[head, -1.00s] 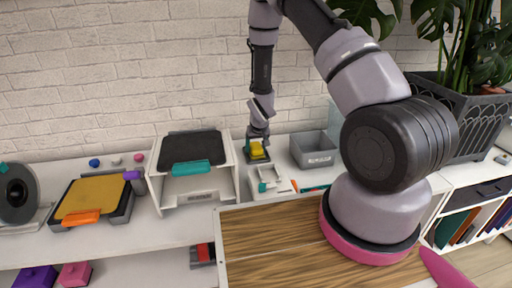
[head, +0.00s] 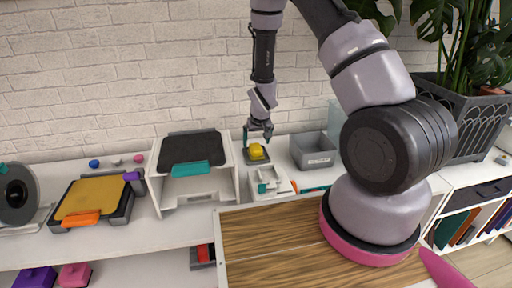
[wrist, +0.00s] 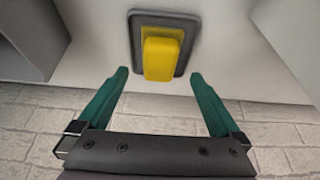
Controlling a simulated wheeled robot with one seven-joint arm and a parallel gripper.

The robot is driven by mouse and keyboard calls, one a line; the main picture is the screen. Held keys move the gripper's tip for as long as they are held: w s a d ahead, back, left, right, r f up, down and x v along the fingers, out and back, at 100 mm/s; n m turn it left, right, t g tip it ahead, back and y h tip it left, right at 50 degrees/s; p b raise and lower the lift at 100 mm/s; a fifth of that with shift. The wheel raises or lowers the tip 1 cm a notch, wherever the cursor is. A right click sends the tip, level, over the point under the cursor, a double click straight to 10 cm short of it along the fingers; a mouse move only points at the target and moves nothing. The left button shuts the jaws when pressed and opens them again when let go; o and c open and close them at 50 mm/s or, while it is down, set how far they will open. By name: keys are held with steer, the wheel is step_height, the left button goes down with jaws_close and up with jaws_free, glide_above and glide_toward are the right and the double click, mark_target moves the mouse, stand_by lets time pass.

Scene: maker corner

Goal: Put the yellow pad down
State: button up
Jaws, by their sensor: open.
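The yellow pad (head: 256,151) rests on a small dark grey base (head: 265,159) on the white shelf top, near the wall. In the wrist view the yellow pad (wrist: 161,58) sits on the middle of the dark base (wrist: 138,29). My gripper (head: 257,134) is above and beside it. In the wrist view my gripper (wrist: 158,87) has its two green fingers spread wide, with nothing held between them. The near end of the pad lies just beyond the fingertips, apart from both.
A grey open bin (head: 314,158) stands right of the base. A white holder (head: 268,185) stands in front. A white stand with a black top (head: 190,147) is to the left. A wooden top (head: 275,240) lies in the foreground.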

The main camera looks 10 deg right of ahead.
steer(key=s+d+r+m, duration=0.1)
steer(key=s+r, duration=0.2)
steer(key=r, duration=0.7)
steer(key=s+d+r+m+t+y, duration=0.1)
steer(key=s+r, duration=0.2)
steer(key=r, duration=0.7)
steer(key=s+d+r, duration=0.2)
steer(key=s+r, duration=0.2)
steer(key=r, duration=0.7)
steer(key=s+d+r+m, duration=0.1)
steer(key=s+r, duration=0.5)
steer(key=s, duration=0.3)
steer(key=s+r+m+t+y, duration=0.1)
steer(key=s+r, duration=0.6)
steer(key=s, duration=0.2)
steer(key=shift+s+d+t, duration=0.15)
steer(key=shift+d+t, duration=0.15)
steer(key=shift+d, duration=0.1)
steer(key=shift+r, duration=0.1)
steer(key=shift+c, duration=0.4)
